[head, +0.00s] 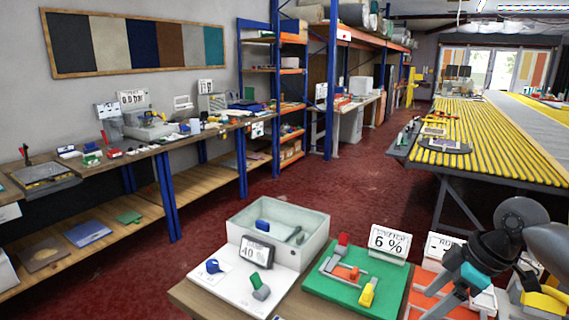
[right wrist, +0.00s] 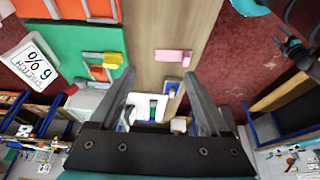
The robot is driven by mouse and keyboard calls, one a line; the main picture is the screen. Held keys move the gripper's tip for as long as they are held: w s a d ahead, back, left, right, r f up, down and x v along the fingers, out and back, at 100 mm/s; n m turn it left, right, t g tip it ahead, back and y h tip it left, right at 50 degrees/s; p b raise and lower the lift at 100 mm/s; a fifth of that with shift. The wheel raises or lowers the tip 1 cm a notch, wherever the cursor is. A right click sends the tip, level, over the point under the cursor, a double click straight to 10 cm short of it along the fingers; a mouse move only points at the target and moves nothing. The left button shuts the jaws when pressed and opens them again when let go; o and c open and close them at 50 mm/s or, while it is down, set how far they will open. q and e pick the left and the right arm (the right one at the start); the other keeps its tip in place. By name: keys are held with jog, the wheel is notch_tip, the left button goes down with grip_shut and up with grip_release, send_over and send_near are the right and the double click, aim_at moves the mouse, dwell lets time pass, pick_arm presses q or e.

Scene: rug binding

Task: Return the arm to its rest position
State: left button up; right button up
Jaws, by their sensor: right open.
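My right arm comes into the head view at the lower right, and its black and teal gripper (head: 440,290) hangs over the right part of the near table. In the right wrist view the two grey fingers of this gripper (right wrist: 160,88) stand wide apart with nothing gripped between them. Small items, one of them blue, show in the gap, beyond the fingers. A pink block (right wrist: 173,56) lies on the bare wooden top ahead of the fingertips. My left gripper does not show in the head view.
The near table holds a pale open bin (head: 300,250), a white board (head: 215,279), a green board (head: 335,299) with clamp-like pieces, and a "6 %" sign (head: 389,243). A yellow-slatted conveyor table (head: 470,140) stands behind at right. Red floor (head: 330,190) lies open between the benches.

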jog(key=s+a+f+m+t+h, duration=0.1)
jog(key=s+a+f+m, duration=0.4)
jog(key=s+a+f, duration=1.05)
jog(key=s+d+m+h, duration=0.3)
jog(key=s+d+m, duration=0.2)
jog(key=s, duration=0.4)
notch_tip(320, 180, down, 22)
jog(key=g+b, duration=0.1)
jog(key=b, duration=0.1)
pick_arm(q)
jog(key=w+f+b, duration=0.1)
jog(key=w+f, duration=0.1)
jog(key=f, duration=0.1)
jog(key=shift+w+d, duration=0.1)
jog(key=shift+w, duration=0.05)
pick_arm(e)
jog(key=s+d+f+g, duration=0.1)
jog(key=s+d+f, duration=0.1)
jog(key=s+f, duration=1.4)
jog(key=shift+s+f+n, duration=0.25)
jog(key=shift+s+n, duration=0.05)
jog(key=shift+s, duration=0.05)
